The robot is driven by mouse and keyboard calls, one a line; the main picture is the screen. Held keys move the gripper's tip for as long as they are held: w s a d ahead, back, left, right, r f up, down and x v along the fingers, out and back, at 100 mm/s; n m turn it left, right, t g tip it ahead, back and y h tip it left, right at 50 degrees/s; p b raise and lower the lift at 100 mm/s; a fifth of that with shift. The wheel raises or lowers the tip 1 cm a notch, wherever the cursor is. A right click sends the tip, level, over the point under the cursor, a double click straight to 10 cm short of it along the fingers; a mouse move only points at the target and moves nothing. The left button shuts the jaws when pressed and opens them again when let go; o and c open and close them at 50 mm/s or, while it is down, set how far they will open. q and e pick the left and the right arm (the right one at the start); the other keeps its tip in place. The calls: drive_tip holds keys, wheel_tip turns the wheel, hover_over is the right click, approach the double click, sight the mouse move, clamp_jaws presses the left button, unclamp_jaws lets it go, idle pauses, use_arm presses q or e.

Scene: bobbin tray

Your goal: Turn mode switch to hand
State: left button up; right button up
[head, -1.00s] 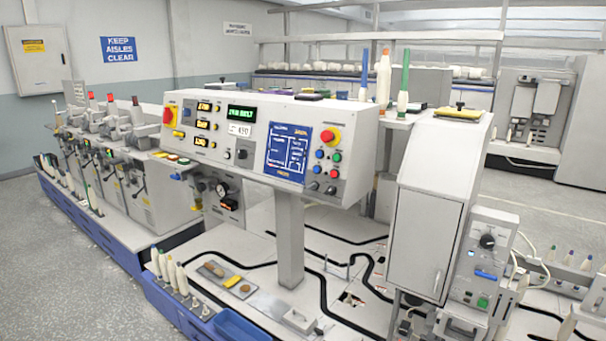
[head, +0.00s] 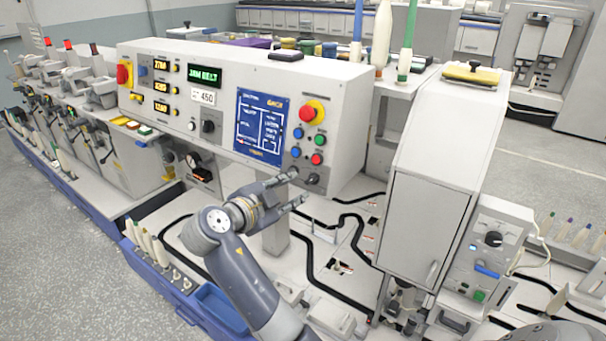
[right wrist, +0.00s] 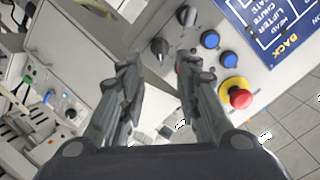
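The control panel (head: 225,105) is a white sloped box with displays, buttons and black knobs. Two black selector knobs sit at its lower right; one shows in the head view (head: 312,178), the other is mostly hidden behind a finger. In the right wrist view, one knob (right wrist: 158,48) lies ahead between the fingers and another knob (right wrist: 187,16) beyond it. I cannot read which is the mode switch. My right gripper (head: 297,186) is open and empty just in front of these knobs; it also shows in the wrist view (right wrist: 157,70). My left gripper is out of view.
A red emergency button (head: 313,112) on a yellow ring and several small buttons sit above the knobs. Another black knob (head: 208,127) is left of the blue diagram. A white cabinet (head: 428,212) stands right of the panel, near my gripper. A blue tray (head: 222,308) is below.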

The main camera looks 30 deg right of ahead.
sight(309, 181)
drive_tip(key=p+x, duration=0.2)
drive_tip(key=x, duration=0.3)
drive_tip(key=shift+w+d+r, duration=0.1)
drive_tip(key=shift+w+d, duration=0.05)
drive_tip(key=shift+d, duration=0.15)
drive_tip(key=shift+x, duration=1.15)
drive_tip(key=shift+w+d+f+p, duration=0.1)
drive_tip(key=shift+f+p, duration=0.15)
drive_tip(key=shift+p, duration=0.1)
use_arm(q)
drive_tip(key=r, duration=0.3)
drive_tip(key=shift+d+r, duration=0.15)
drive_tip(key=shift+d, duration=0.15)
use_arm(e)
drive_tip(key=shift+w+d+f, duration=0.1)
drive_tip(key=shift+c, duration=0.2)
clamp_jaws()
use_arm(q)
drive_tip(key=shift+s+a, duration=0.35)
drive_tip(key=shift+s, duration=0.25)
